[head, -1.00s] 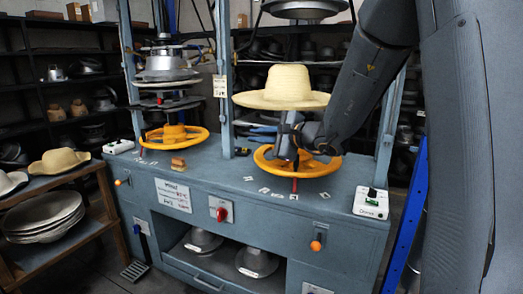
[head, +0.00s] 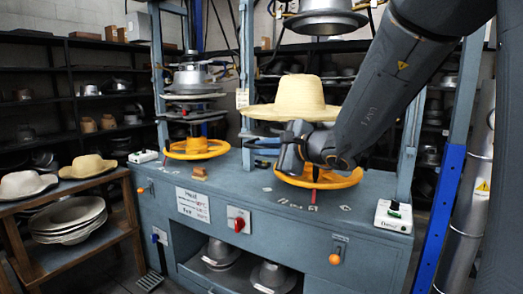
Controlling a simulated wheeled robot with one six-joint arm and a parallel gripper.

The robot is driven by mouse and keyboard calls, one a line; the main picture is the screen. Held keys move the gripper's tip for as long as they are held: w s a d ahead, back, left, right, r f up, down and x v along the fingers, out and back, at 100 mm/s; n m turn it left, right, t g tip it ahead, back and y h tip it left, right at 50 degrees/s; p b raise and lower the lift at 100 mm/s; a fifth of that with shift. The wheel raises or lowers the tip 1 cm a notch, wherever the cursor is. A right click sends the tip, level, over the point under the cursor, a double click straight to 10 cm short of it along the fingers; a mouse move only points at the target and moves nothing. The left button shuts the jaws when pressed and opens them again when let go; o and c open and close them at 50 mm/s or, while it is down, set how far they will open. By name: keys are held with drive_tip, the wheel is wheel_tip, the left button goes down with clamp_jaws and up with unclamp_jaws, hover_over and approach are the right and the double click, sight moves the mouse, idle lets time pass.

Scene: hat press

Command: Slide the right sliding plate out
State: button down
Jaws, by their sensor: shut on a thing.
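A cream straw hat (head: 297,98) sits brim-down above the right yellow ring (head: 345,180) of the press in the head view. The right sliding plate is mostly hidden under the hat brim and behind my gripper, so I cannot make out its outline. My gripper (head: 293,146) is just below the front of the brim, with the arm coming in from the upper right. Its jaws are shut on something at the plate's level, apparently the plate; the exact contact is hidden. A red pin (head: 316,181) stands at the front of the yellow ring.
A grey press head (head: 318,18) hangs above the hat. Grey-blue uprights (head: 410,135) flank the station. A white control box (head: 394,216) sits at the bench's right end. The left station has its own yellow ring (head: 196,149). A rack with hats (head: 88,166) stands left.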

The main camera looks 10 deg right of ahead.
drive_tip(key=c, duration=1.8)
unclamp_jaws()
drive_tip(key=shift+s+a, duration=0.2)
drive_tip(key=shift+a, duration=0.05)
drive_tip(key=shift+d, duration=0.1)
drive_tip(key=shift+d, duration=0.1)
drive_tip(key=shift+s+d+r, duration=0.1)
drive_tip(key=shift+s+d, duration=0.05)
drive_tip(key=shift+s, duration=0.1)
drive_tip(key=v, duration=0.7)
drive_tip(key=shift+s+b, duration=0.1)
drive_tip(key=shift+b, duration=0.3)
